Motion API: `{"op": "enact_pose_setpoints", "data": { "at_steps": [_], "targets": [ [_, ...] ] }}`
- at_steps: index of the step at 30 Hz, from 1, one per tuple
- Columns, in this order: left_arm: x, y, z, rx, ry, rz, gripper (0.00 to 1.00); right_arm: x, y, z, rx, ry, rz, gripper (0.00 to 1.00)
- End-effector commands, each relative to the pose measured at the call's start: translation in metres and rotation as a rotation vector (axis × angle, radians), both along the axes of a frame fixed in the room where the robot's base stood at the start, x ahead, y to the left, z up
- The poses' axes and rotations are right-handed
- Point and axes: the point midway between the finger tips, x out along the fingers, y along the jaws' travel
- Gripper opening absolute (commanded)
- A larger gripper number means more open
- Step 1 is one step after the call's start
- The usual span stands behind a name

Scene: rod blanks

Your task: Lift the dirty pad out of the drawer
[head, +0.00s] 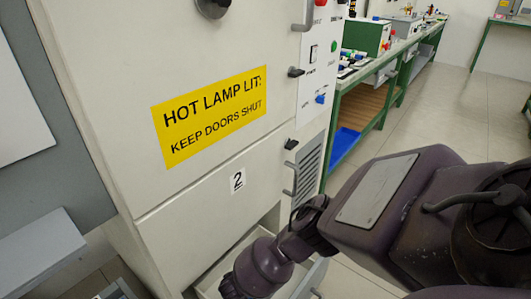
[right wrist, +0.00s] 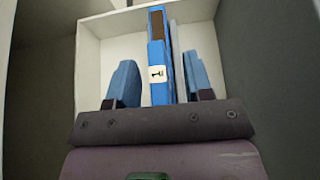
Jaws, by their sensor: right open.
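The open white drawer (head: 208,284) is low at the front of the cabinet in the head view, mostly behind my right arm. Its pale inside (right wrist: 103,55) also shows in the right wrist view. A blue-framed pad with a brown face (right wrist: 157,25) stands in it, with a white label on its near end; I take it for the dirty pad. My right gripper (right wrist: 160,62) is open, its two blue fingers on either side of the pad with visible gaps. A thin pale-blue piece (right wrist: 174,50) stands just right of the pad, also between the fingers. My left gripper is not in view.
A green-framed bench (head: 375,110) stands behind. Floor at the right is clear.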

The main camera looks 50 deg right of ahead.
Motion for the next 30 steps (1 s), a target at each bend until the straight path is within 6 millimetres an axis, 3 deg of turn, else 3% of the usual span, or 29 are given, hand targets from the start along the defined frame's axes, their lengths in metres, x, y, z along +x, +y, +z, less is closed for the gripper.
{"op": "enact_pose_setpoints", "data": {
  "at_steps": [9,19,30],
  "targets": [
    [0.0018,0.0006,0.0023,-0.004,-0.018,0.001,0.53,0.0018,-0.005,-0.0013,0.001,-0.002,0.0,0.47],
    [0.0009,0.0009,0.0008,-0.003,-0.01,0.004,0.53,0.0014,-0.0048,-0.0017,0.0,-0.002,0.0,0.0],
    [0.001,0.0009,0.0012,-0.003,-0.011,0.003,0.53,0.0016,-0.0047,-0.0004,0.0,-0.002,0.0,0.0]
  ]
}}
